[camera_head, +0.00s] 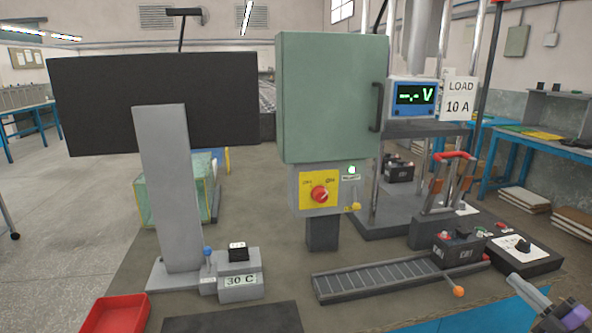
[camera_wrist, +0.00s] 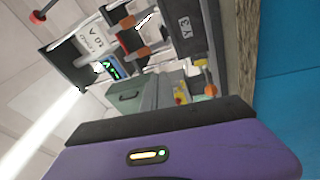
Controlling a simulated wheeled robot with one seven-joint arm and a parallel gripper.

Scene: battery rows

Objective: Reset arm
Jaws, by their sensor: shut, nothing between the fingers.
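My gripper (camera_head: 516,282) shows at the lower right corner of the head view, a grey end with a purple part behind it. It is shut and empty, apart from the things on the bench. In the wrist view a purple housing with a small lit indicator and a black edge fills the bottom. The wrist view is tilted and shows the bench gear from the side.
The bench (camera_head: 385,322) bears a green cabinet (camera_head: 330,95) with a red knob, a voltage display (camera_head: 415,95), a ribbed track (camera_head: 395,276) with an orange-knobbed lever, a red tray (camera_head: 116,314) and a "30 C" station (camera_head: 240,287). A "LOAD 10 A" sign (camera_head: 458,98) stands behind.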

